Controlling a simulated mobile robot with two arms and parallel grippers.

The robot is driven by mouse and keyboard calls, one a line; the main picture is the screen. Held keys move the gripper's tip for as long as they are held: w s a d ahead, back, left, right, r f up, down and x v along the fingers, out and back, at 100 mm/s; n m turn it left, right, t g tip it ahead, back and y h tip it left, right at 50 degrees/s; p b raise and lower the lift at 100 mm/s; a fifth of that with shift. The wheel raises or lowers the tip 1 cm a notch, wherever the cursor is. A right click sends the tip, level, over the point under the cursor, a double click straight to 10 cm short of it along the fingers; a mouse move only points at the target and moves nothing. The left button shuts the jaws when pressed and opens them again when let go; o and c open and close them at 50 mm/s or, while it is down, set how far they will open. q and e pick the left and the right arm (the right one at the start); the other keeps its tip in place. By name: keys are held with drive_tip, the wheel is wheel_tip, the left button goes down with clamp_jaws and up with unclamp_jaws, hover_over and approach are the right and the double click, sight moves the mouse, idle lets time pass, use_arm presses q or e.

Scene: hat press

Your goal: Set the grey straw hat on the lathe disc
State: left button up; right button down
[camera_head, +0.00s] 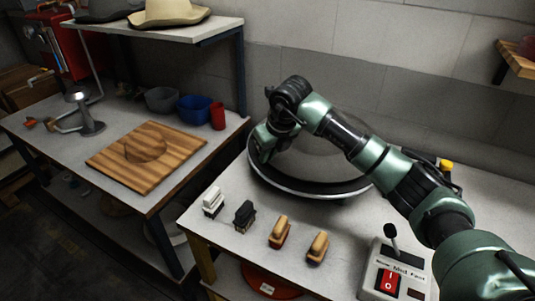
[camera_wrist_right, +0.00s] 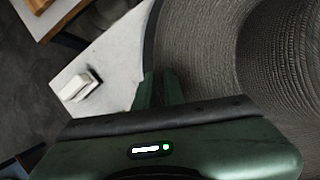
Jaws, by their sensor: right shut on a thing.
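The grey straw hat (camera_head: 322,163) is over the round lathe disc (camera_head: 308,193) on the right table, partly behind my right arm. The disc shows as a dark ring with a pale rim around the hat. I cannot tell whether the hat touches the disc. My right gripper (camera_head: 264,157) is at the hat's left edge, shut on its brim. In the right wrist view, the woven brim and crown (camera_wrist_right: 205,50) fill the right side, with the gripper fingers (camera_wrist_right: 161,88) at the brim's edge. My left gripper is not in view.
Several brushes (camera_head: 280,231) stand in front of the disc. A switch box (camera_head: 391,279) with a lever is at the front right. The left table holds a wooden board (camera_head: 125,174), bowls (camera_head: 195,109) and a metal stand (camera_head: 89,122). Other hats (camera_head: 168,13) lie on the shelf.

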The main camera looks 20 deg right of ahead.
drive_tip(key=shift+f, duration=0.25)
drive_tip(key=c, duration=1.4)
unclamp_jaws()
drive_tip(key=shift+c, duration=0.2)
